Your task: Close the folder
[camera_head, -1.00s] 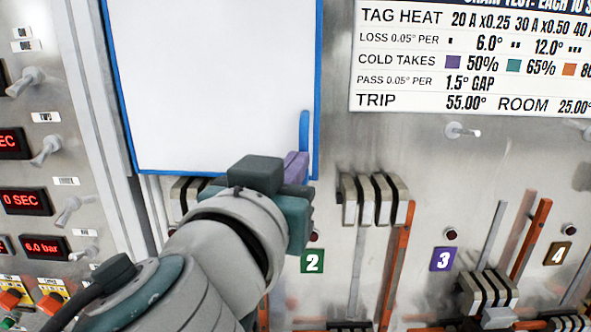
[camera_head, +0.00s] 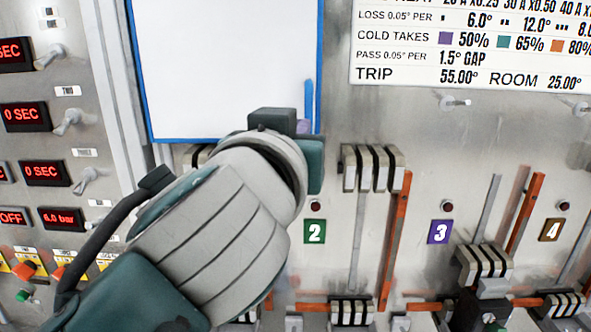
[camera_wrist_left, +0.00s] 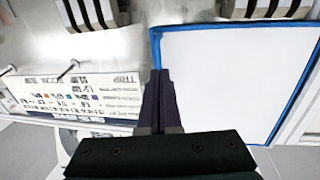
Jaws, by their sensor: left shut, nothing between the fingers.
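The folder is a white panel with a blue border (camera_head: 235,70), upright against the metal wall at the upper left of the head view. A blue strip (camera_head: 308,100) stands at its right edge. My left gripper (camera_head: 303,127) is at the folder's lower right corner, its purple fingers mostly hidden behind the wrist. In the left wrist view, the shut, empty fingers (camera_wrist_left: 160,100) lie beside the blue edge of the folder (camera_wrist_left: 235,80). I cannot tell whether they touch it. My right gripper is not clearly in view.
Breaker levers (camera_head: 372,168) and orange bars (camera_head: 395,240) stick out to the right of my left arm. A control panel with red displays (camera_head: 22,117) is at the left. A printed chart (camera_head: 460,50) is at the upper right. A dark shape (camera_head: 488,290) at the lower right is unclear.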

